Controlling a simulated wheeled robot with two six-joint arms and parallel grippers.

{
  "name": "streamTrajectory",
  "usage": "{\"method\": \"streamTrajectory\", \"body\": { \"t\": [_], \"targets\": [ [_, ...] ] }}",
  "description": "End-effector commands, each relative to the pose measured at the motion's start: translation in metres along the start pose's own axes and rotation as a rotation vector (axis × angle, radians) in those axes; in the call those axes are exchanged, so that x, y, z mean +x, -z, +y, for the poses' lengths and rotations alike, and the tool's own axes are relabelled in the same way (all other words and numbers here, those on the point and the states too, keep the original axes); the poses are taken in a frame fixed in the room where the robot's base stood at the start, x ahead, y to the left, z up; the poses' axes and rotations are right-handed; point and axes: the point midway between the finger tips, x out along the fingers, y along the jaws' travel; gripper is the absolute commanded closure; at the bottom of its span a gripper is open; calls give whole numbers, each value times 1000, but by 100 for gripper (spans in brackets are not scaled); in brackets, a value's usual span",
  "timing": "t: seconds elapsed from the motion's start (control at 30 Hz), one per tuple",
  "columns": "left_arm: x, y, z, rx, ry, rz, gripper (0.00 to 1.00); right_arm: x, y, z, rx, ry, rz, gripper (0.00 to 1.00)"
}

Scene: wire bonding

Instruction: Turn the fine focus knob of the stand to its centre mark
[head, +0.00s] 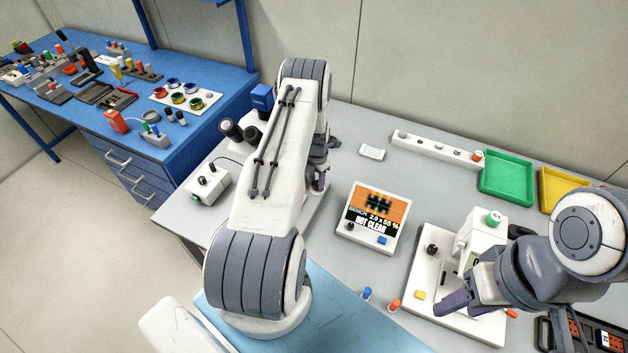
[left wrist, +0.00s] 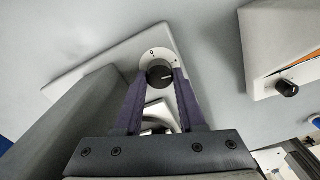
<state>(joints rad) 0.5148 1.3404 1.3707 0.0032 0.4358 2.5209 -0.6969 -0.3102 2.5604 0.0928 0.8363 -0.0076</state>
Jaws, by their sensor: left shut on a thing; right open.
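The stand's fine focus knob (left wrist: 158,76) is black and round with a white pointer line, on a white disc with small marks (left wrist: 152,55). The pointer points roughly right in the left wrist view. My left gripper (left wrist: 160,82) is shut on the knob, one purple finger on each side. In the head view my left gripper (head: 318,178) is partly hidden by my arm, and the knob is hidden. The stand's microscope (head: 240,130) shows left of the arm. My right gripper (head: 455,298) is open by the white bonding machine (head: 490,238).
A small screen (head: 376,212) reads "NOT CLEAR" over a blurred pattern. A white control box (head: 205,184) stands left. A white rail (head: 430,148), green tray (head: 508,176) and yellow tray (head: 562,190) line the back. A blue bench (head: 150,80) with parts stands at left.

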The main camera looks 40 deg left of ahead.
Motion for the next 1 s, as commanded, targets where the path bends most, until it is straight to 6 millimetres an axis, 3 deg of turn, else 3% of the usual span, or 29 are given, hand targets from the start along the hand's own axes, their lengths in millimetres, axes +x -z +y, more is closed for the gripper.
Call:
{"method": "streamTrajectory", "body": {
  "t": [0.47, 1.0],
  "targets": [
    [0, -4, 0, 87, -10, -9, 100, 13, 0, 1, 2, 0, 0, 50],
    [0, -5, -1, 555, -11, -8, 100, 64, -3, 5, 11, 0, 0, 50]
  ]
}}
